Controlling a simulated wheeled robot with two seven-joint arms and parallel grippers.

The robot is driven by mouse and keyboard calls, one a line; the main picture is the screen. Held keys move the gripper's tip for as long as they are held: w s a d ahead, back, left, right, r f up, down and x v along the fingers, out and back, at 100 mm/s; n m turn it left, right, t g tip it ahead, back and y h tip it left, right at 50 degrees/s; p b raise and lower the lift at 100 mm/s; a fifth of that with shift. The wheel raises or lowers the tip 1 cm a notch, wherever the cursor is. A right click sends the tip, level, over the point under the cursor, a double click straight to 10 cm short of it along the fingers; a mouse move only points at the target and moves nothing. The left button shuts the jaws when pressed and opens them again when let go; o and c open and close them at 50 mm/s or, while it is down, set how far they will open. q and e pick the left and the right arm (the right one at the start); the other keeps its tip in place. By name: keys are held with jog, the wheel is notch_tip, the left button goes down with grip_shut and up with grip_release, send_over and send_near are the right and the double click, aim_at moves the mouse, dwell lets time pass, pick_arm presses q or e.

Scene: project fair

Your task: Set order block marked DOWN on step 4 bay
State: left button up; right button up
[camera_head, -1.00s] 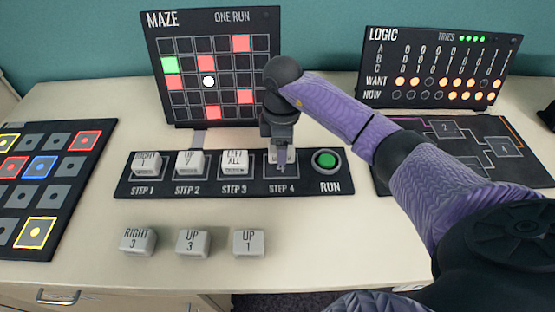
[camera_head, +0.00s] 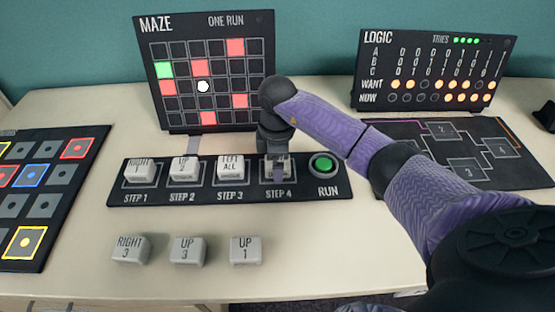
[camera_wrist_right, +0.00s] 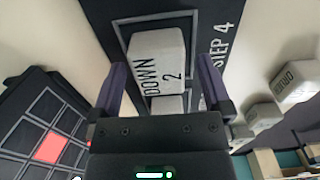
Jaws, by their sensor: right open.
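The grey order block marked DOWN 2 (camera_wrist_right: 158,62) sits in the step 4 bay (camera_wrist_right: 122,22), seen in the right wrist view between my right fingers. My right gripper (camera_wrist_right: 160,82) is open, with one finger on each side of the block and a gap showing beside it. In the head view my right gripper (camera_head: 277,170) points down over the step 4 bay (camera_head: 294,182) and hides most of the block. My left gripper is not in view.
The step board (camera_head: 150,193) holds blocks RIGHT 1 (camera_head: 141,170), UP 2 (camera_head: 184,170) and LEFT ALL (camera_head: 230,170). A green RUN button (camera_head: 323,165) is right of step 4. Loose blocks RIGHT 3 (camera_head: 130,250), UP 3 (camera_head: 187,251) and UP 1 (camera_head: 246,250) lie in front. The maze panel (camera_head: 205,22) stands behind.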

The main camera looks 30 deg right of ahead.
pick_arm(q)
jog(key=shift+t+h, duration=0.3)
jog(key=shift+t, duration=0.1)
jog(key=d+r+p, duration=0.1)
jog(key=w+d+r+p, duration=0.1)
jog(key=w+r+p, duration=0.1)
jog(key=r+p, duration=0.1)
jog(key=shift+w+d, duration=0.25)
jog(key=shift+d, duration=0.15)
pick_arm(e)
notch_tip(320, 180, up, 12)
jog(key=shift+f, duration=0.15)
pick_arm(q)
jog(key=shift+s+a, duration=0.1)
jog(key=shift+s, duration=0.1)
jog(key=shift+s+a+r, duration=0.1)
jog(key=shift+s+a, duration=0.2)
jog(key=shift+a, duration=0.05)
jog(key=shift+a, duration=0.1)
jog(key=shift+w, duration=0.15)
